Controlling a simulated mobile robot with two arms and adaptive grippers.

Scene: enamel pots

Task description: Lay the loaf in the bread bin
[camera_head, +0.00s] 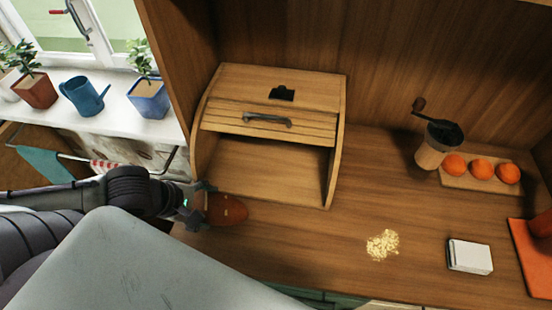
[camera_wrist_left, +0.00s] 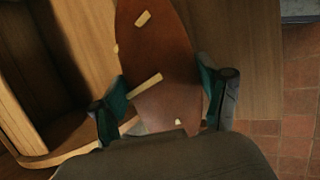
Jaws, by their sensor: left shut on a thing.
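The loaf (camera_head: 226,209) is brown and oval, in front of the bread bin's left side in the head view. In the left wrist view the loaf (camera_wrist_left: 160,60) shows pale slash marks and lies between the two fingers. My left gripper (camera_head: 203,207) is shut on the loaf at its left end. The wooden bread bin (camera_head: 270,170) stands on the counter with its slatted lid (camera_head: 260,122) rolled up and its front open. Its inside looks empty. The loaf is outside the bin. My right gripper is not in view.
A grinder (camera_head: 436,145) and a board with oranges (camera_head: 481,169) stand to the right. Crumbs (camera_head: 382,245), a white block (camera_head: 469,256) and an orange-red item (camera_head: 533,260) lie nearer. A towel rail (camera_head: 70,157) and potted plants are at left.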

